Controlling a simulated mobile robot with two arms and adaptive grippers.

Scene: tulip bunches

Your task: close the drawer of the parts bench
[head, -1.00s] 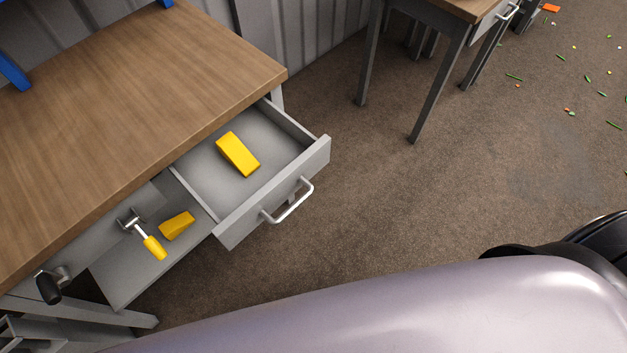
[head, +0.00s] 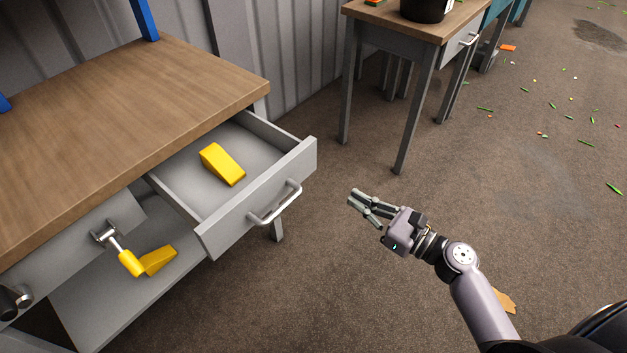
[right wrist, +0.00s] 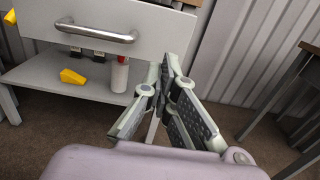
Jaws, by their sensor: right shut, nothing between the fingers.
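The parts bench (head: 110,100) has a wooden top and stands at the left in the head view. Its grey drawer (head: 257,200) is pulled out, with a yellow wedge (head: 222,164) lying inside. The drawer's bar handle (head: 275,203) is on the front panel and also shows at the top of the right wrist view (right wrist: 95,33). My right gripper (head: 354,199) is shut and empty, in the air to the right of the drawer front and apart from it. In the right wrist view its fingers (right wrist: 168,72) come together right of the handle. My left gripper is not in view.
Another table (head: 425,25) with a dark pot (head: 427,8) stands behind. The brown floor between is mostly open, with green scraps at the right.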

